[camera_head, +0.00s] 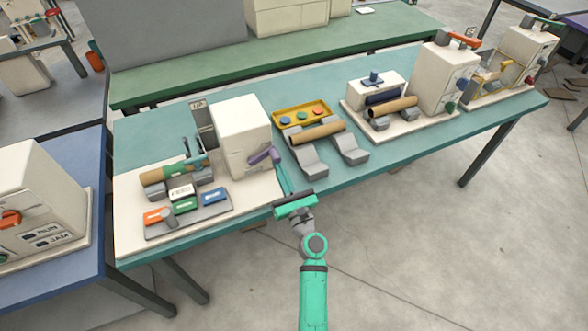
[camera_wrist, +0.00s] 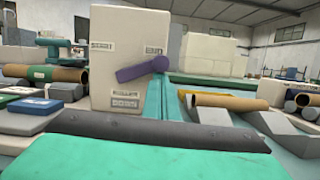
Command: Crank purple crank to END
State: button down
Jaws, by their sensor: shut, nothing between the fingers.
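The purple crank (camera_head: 264,156) is on the side face of a white box-shaped machine (camera_head: 238,130) on the teal table. In the wrist view the crank (camera_wrist: 143,68) has its round hub at the upper right and its arm slanting down to the left.
Left of the machine are a cardboard tube (camera_head: 160,176) and a panel with several coloured blocks (camera_head: 188,216). To the right are a tube on grey supports (camera_head: 318,132), a yellow tray (camera_head: 302,108) and another white machine (camera_head: 440,80). Floor in front is clear.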

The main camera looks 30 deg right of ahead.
jog(key=shift+d+r, duration=0.1)
dwell(0.3)
jog(key=shift+f, duration=0.4)
jog(key=f, duration=0.3)
jog(key=shift+s+d+f, duration=0.1)
jog(key=shift+d+f, duration=0.1)
jog(key=v, duration=1)
